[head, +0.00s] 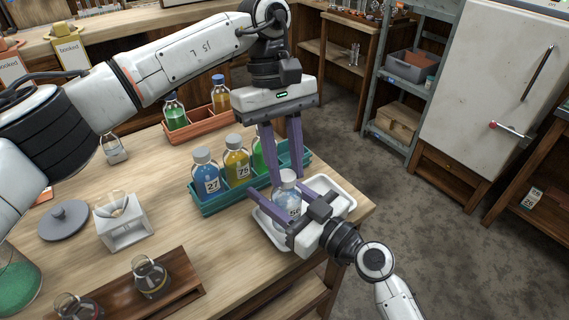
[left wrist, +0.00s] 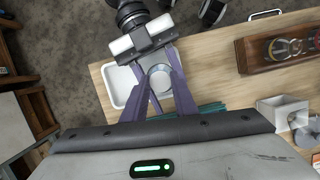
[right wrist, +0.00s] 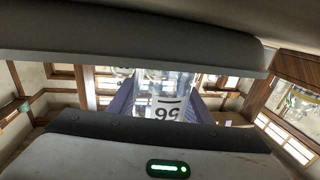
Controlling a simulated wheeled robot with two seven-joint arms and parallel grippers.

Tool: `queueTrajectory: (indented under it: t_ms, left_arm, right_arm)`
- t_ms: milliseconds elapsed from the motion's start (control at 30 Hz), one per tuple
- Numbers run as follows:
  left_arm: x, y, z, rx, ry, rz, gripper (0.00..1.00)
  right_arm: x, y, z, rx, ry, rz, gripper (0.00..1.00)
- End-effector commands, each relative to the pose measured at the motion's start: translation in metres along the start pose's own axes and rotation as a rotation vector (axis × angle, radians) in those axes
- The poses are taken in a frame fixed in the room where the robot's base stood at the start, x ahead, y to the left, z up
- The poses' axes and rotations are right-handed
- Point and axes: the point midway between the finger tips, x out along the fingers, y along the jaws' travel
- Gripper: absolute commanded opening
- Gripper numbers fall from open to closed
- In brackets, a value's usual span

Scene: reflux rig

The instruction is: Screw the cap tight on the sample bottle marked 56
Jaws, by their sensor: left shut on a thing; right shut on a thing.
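The sample bottle marked 56 (head: 291,209) is clear and stands upright over the white tray; I cannot tell whether its base touches the tray. Its label shows upside down in the right wrist view (right wrist: 165,108). A pale cap (head: 289,176) is at the bottle's mouth; from above it is a grey disc in the left wrist view (left wrist: 160,77). My left gripper (head: 287,182) points down from above, shut on the cap. My right gripper (head: 278,211) comes in low from the right, shut on the bottle's body. The thread between cap and bottle is hidden.
The white tray (head: 341,190) lies at the table's right corner. Beside it a teal rack (head: 212,207) holds bottles, including 27 (head: 206,174) and 75 (head: 238,160). An orange rack (head: 190,130) stands behind. A white stand (head: 122,226) and a wooden flask holder (head: 185,284) are at front left.

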Motion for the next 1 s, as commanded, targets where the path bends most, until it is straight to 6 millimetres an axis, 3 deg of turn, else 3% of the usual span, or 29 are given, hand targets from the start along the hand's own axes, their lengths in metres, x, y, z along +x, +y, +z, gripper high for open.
queueTrajectory:
  t_ms: [300,500,633,933,967,1000]
  left_arm:
    - [-0.0001,0.0036,0.0019,0.621,0.005,-0.178,0.06]
    - [0.0002,0.0037,0.0020,0.935,0.005,-0.267,0.06]
    - [0.0003,0.0036,0.0020,1.019,0.002,-0.288,0.06]
    - [0.0004,0.0036,0.0020,1.029,0.001,-0.290,0.06]
    - [0.0004,0.0037,0.0021,1.029,0.001,-0.290,0.31]
    - [0.0004,0.0037,0.0020,1.028,0.001,-0.289,0.38]
  right_arm:
    - [-0.0002,-0.0004,0.0006,0.000,-0.001,-0.001,0.00]
    - [-0.0001,-0.0005,0.0007,0.001,-0.001,-0.001,0.00]
    - [-0.0001,-0.0005,0.0007,0.001,-0.001,-0.001,0.00]
    - [-0.0001,-0.0005,0.0008,0.001,-0.002,-0.001,0.00]
    - [-0.0001,-0.0005,0.0008,0.001,-0.002,-0.001,0.00]
    - [-0.0001,-0.0005,0.0008,0.001,-0.002,-0.001,0.00]
